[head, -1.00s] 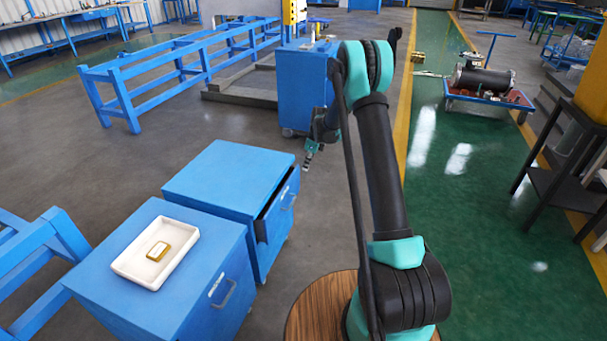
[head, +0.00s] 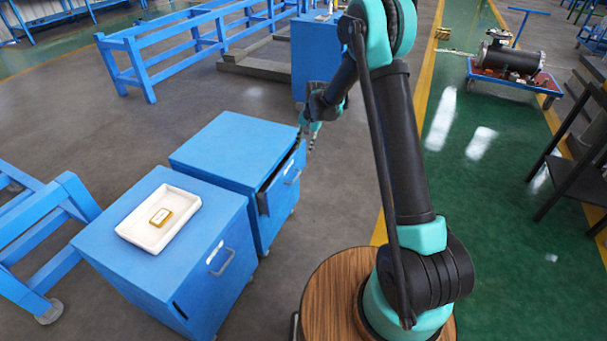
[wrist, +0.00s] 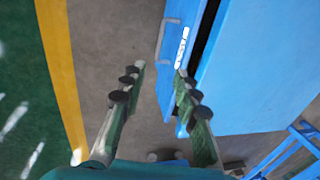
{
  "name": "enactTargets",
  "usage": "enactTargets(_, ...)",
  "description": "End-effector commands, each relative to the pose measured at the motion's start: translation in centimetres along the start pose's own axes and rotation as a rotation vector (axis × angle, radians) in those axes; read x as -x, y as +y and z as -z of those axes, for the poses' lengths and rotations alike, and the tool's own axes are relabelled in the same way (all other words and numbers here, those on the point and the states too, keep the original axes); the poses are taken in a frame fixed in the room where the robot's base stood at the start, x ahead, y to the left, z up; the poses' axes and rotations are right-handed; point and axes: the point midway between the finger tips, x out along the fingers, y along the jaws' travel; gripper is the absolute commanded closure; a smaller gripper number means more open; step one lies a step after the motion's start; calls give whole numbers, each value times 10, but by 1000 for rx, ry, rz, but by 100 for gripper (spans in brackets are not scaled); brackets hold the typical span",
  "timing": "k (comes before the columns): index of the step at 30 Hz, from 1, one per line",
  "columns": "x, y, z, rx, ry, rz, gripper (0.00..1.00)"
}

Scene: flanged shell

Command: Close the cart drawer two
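The far blue cart (head: 232,150) has a drawer (head: 282,181) standing partly open, with a dark gap behind its front. The drawer's front with its handle and white label (wrist: 181,47) shows in the wrist view, beside the gap and the cart body (wrist: 250,75). My gripper (head: 312,137) is near the far upper corner of that drawer. In the wrist view my gripper (wrist: 160,72) has its fingers spread with nothing between them. The right finger overlaps the drawer's end in the picture; I cannot tell whether it touches.
A nearer blue cart (head: 170,240) with a shut front carries a white tray (head: 130,228) holding a small gold-edged item (head: 160,217). Another blue cabinet (head: 318,55) stands behind my gripper. Grey floor is clear to the right of the drawer.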

Motion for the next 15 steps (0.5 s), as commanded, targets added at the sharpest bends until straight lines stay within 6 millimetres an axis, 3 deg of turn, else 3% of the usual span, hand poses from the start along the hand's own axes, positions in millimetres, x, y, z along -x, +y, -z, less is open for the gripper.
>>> enactTargets(7, -21, -2, -2, 28, 0, -1, 69)
enactTargets(15, -73, -2, -1, 26, 0, 0, 69)
